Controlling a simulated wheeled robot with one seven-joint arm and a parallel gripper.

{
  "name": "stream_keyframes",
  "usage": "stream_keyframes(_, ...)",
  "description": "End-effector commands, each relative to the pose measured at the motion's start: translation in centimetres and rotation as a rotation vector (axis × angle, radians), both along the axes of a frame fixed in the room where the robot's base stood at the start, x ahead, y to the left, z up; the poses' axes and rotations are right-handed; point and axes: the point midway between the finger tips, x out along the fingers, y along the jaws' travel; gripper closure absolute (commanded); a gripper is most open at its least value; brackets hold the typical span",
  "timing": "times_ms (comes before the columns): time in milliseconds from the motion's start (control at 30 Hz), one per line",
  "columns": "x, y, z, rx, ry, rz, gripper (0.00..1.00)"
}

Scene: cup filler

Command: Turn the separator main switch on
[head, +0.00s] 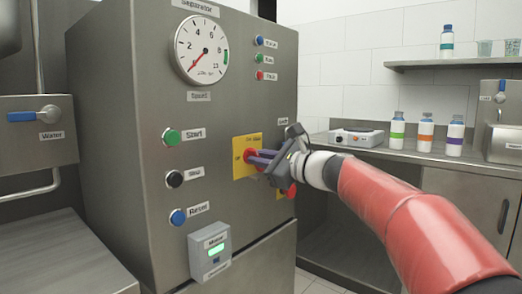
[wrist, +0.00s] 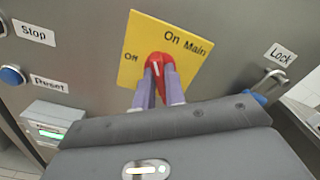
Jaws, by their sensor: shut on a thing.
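The separator main switch is a red rotary knob (wrist: 158,63) on a yellow plate (wrist: 190,65) on the grey cabinet's front. The plate reads "Off" at left and "On Main" along the top. My gripper (wrist: 157,84) is shut on the red knob, with one purple-grey finger at each side. A short white mark shows on the knob, between the fingers; I cannot tell exactly which label it points to. In the head view the gripper (head: 256,158) reaches the yellow plate (head: 240,142) from the right and hides most of the knob.
Start (head: 171,137), Stop (head: 174,179) and Reset (head: 178,217) buttons lie left of the switch. A motor box (head: 209,249) with a green light is below. A lock lever (wrist: 272,82) is right of the plate. A gauge (head: 201,49) is above. Bottles (head: 426,133) stand on the right counter.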

Motion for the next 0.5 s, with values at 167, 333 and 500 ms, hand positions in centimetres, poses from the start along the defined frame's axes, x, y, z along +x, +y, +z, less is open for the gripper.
stream_keyframes(167,0.01,0.01,0.23,0.1,0.135,0.0,1.0)
stream_keyframes(333,0.02,0.0,0.1,0.191,0.25,-0.001,1.0)
stream_keyframes(500,0.02,-0.02,-0.04,0.265,0.345,-0.001,1.0)
